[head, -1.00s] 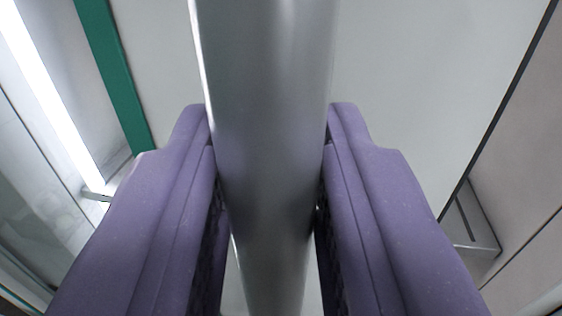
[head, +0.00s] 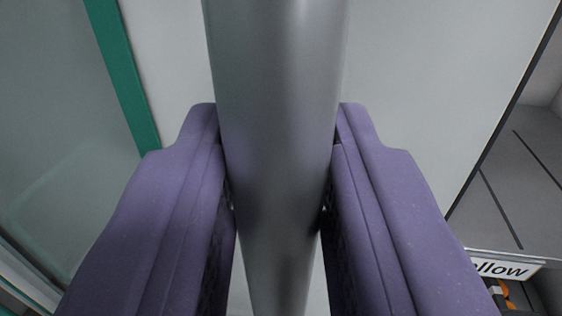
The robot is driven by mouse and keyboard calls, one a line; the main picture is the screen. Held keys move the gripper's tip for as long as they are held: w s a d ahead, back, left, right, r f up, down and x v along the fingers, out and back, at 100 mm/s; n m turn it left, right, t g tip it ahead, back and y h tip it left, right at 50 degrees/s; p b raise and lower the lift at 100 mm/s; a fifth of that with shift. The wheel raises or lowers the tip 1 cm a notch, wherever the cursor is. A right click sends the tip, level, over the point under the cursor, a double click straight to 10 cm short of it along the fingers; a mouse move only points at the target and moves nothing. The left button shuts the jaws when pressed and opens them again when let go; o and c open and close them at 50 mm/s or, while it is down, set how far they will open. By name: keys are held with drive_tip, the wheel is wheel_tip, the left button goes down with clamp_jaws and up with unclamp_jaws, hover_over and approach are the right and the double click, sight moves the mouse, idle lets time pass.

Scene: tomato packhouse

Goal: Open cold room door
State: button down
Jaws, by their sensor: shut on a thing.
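A thick grey metal bar handle (head: 275,90) runs from top to bottom through the middle of the head view. My gripper (head: 276,130) has its two purple fingers on either side of the bar and is shut on it. Behind the bar is the pale grey door panel (head: 420,90). A green strip (head: 122,75) runs along the panel's left side. The ends of the bar are out of view.
Left of the green strip is a greyish-green, glass-like surface (head: 50,120). Beyond the panel's right edge is a grey surface with dark lines (head: 515,160). A white sign reading "llow" (head: 505,268) shows at the lower right, with orange things (head: 505,292) below it.

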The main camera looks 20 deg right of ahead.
drive_tip(key=w+a+p, duration=0.1)
drive_tip(key=a, duration=0.1)
drive_tip(key=w+a+p, duration=0.1)
drive_tip(key=a, duration=0.1)
drive_tip(key=w+a+p, duration=0.1)
drive_tip(key=w+a, duration=0.1)
drive_tip(key=shift+f, duration=0.1)
drive_tip(key=c, duration=1)
unclamp_jaws()
drive_tip(key=v, duration=0.7)
drive_tip(key=shift+s+a, duration=0.2)
drive_tip(key=shift+s, duration=0.15)
